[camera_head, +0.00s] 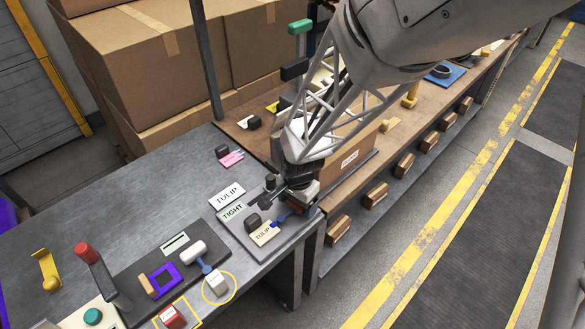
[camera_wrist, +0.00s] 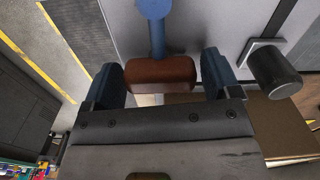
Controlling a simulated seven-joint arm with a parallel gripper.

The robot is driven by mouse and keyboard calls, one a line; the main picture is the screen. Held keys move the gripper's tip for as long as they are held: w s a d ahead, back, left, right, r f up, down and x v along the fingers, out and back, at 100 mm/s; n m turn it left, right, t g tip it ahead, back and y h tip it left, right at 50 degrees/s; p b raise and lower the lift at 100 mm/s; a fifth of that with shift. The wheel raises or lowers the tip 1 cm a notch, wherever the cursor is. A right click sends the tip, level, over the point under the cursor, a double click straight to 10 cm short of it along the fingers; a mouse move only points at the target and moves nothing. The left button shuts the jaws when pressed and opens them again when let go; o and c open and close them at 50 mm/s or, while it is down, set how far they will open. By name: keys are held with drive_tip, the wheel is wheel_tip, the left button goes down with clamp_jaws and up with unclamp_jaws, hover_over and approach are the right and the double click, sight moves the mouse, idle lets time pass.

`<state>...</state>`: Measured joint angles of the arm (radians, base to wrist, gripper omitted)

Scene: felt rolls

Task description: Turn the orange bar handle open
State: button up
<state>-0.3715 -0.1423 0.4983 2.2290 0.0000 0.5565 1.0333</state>
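The orange bar handle (camera_wrist: 162,72) shows brownish-orange in the wrist view, at the end of a blue stem (camera_wrist: 157,35). My gripper (camera_wrist: 163,78) is open, with one blue fingertip by each end of the bar. The gaps at both ends are narrow, and I cannot tell whether either finger touches. In the head view my gripper (camera_head: 297,182) is low over the right edge of the grey plate (camera_head: 268,246). Part of the bar (camera_head: 311,189) shows beneath it, with the blue stem (camera_head: 285,216) running left. The gripper hides the rest.
A dark knob (camera_wrist: 275,70) stands beside the handle; it also shows in the head view (camera_head: 253,220). A white-headed lever (camera_head: 195,250), a purple frame (camera_head: 165,279) and a red-topped lever (camera_head: 88,258) stand farther left. A cardboard box (camera_head: 345,163) lies just right of my gripper.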

drive_tip(key=c, duration=0.8)
drive_tip(key=shift+o, duration=0.2)
